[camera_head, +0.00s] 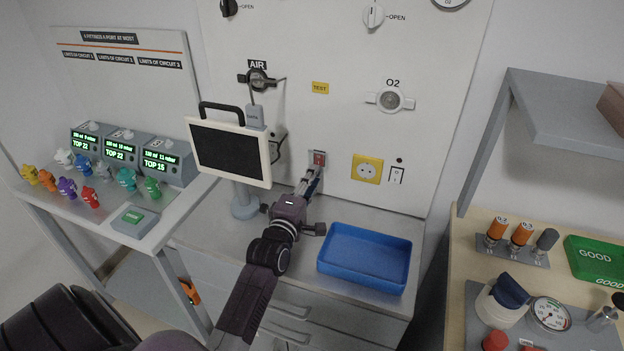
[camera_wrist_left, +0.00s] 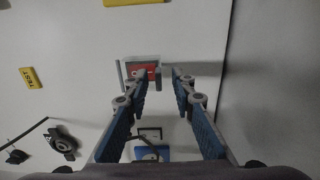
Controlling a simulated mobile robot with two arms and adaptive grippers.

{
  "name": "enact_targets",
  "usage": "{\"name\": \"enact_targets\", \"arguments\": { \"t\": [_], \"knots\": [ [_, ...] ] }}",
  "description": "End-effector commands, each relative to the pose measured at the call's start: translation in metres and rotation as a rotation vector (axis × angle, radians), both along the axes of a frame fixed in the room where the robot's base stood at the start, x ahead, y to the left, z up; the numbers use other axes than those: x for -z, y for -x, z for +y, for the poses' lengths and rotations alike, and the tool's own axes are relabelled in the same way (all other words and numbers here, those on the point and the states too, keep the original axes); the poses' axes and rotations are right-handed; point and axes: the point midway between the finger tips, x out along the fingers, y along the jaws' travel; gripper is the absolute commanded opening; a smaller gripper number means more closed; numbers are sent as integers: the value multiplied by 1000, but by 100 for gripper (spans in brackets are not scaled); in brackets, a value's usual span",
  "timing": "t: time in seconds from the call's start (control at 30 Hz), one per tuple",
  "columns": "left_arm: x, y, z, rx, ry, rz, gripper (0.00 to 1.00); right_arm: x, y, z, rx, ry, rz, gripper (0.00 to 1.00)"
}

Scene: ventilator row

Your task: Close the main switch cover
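The main switch (camera_head: 319,158) is a small red switch in a grey frame on the white wall panel, left of the yellow socket. In the left wrist view the red switch (camera_wrist_left: 140,72) sits inside a frame with pale, see-through edges. I cannot tell clearly how its cover stands. My left gripper (camera_head: 313,178) is just below the switch in the head view, pointing at the panel. In the left wrist view its two blue-padded fingers (camera_wrist_left: 167,75) are apart with nothing between the tips. One fingertip overlaps the switch frame; contact is unclear. My right gripper is not in view.
A monitor (camera_head: 230,152) on a stand is close left of my left arm. A blue tray (camera_head: 365,258) lies on the counter to the right. The yellow socket (camera_head: 367,168) and a rocker switch (camera_head: 396,175) are right of the main switch.

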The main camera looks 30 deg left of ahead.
Motion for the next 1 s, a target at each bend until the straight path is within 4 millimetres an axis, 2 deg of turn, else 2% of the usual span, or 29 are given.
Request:
{"name": "enact_targets", "arguments": {
  "t": [0.23,0.37,0.8,1.0],
  "knots": [
    [-1,1,0,-1,0,-2,23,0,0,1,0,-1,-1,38],
    [0,11,-2,-1,1,-1,23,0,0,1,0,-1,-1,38],
    [2,90,-22,-1,0,2,23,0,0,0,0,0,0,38],
    [2,111,-27,0,-1,1,23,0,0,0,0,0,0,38]
  ]
}}
